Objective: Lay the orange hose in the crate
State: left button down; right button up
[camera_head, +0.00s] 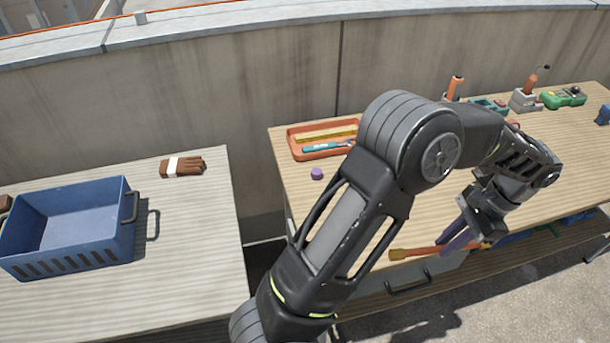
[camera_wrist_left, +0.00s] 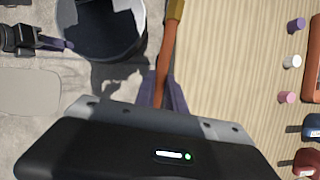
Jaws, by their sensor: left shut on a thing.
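The orange hose (camera_head: 424,251) with a brass-coloured end is at the front edge of the right bench. My left gripper (camera_head: 458,236) is shut on it, its purple fingers around the hose. In the left wrist view the hose (camera_wrist_left: 166,62) runs up from between the fingers (camera_wrist_left: 168,96). The blue crate (camera_head: 127,215) stands on the left bench, far from the gripper, and looks empty. What looks like my right gripper (camera_wrist_left: 50,43) shows at the left of the wrist view, its jaw opening unclear.
The right bench holds an orange tray (camera_head: 292,142) with tools, a purple cap (camera_head: 317,174) and a green meter (camera_head: 568,97). A gap separates the benches. A bucket (camera_wrist_left: 140,12) stands below the bench edge. A parapet runs behind.

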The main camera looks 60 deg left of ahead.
aim_at(86, 216)
jog(key=k+j+u, duration=0.35)
jog(key=k, duration=0.25)
jog(key=k+j+u, duration=0.35)
jog(key=k, duration=0.2)
jog(key=i+j+u, duration=0.15)
jog(key=j, duration=0.45)
jog(key=j+u, duration=0.15)
jog(key=j, duration=0.45)
